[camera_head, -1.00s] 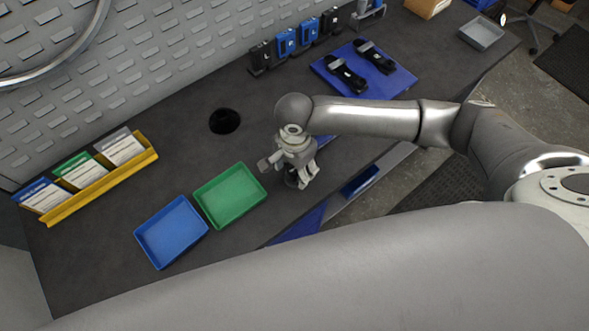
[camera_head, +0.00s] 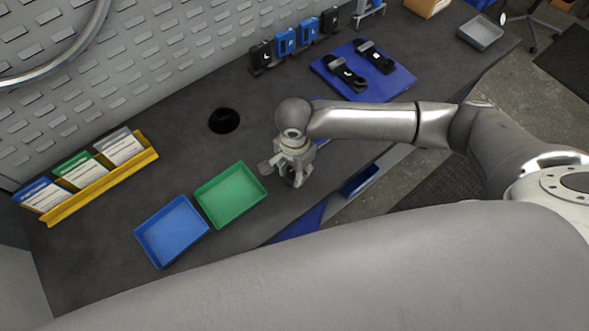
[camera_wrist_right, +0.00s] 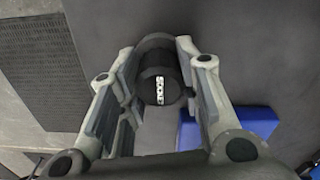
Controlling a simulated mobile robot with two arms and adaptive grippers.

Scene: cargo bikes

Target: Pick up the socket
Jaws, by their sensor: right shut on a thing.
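The socket (camera_wrist_right: 158,83) is a black cylinder with white lettering, seen between the fingers in the right wrist view. My right gripper (camera_head: 294,179) is low at the front edge of the grey workbench, just right of the green tray. Its fingers are shut on the socket, one on each side, as the right wrist view also shows. In the head view the socket is mostly hidden by the gripper. I cannot tell whether it touches the bench. My left gripper is not in view.
A green tray (camera_head: 230,190) and a blue tray (camera_head: 172,233) lie left of the gripper. A yellow card rack (camera_head: 100,188) and a round dark hole (camera_head: 224,121) are farther left and back. A blue board (camera_head: 395,84) with black tools lies at the back right.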

